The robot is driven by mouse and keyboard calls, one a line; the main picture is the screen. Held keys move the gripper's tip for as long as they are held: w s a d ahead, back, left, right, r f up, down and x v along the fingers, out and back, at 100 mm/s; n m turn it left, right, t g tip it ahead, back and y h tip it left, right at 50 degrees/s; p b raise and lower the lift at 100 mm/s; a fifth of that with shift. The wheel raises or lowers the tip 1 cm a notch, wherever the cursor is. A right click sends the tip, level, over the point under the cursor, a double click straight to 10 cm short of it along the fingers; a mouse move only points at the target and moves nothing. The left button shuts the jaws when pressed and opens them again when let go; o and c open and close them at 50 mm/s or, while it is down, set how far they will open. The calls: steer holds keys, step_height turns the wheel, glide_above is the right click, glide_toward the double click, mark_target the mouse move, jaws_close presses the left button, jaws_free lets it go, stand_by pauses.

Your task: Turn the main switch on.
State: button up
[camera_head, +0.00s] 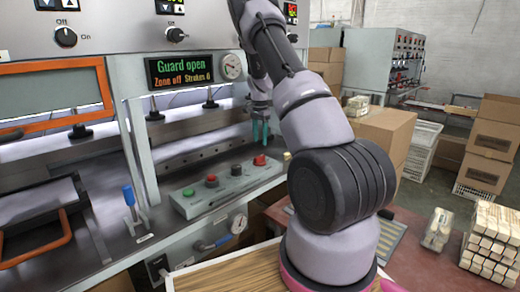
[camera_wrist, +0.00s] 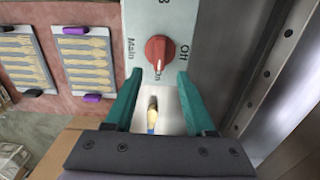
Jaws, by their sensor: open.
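The main switch (camera_wrist: 159,52) is a red rotary knob on a light grey panel in the wrist view, with "Main" printed to its left and "Off" to its right. A small pale mark shows at the knob's lower edge. My gripper (camera_wrist: 160,76) is open, its two teal fingers spread apart just below the knob in the picture. Nothing is clearly held, and I cannot tell whether a finger touches the panel. In the head view my gripper (camera_head: 260,133) hangs at the right end of the press, fingers down.
A control box (camera_head: 232,181) with green and red buttons lies below my gripper. The display (camera_head: 181,70) reads "Guard open", "Zone off" and "Strokes 0". A small yellow-tipped part (camera_wrist: 152,110) shows between my fingers.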

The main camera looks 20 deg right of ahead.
steer(key=shift+r, duration=1.55)
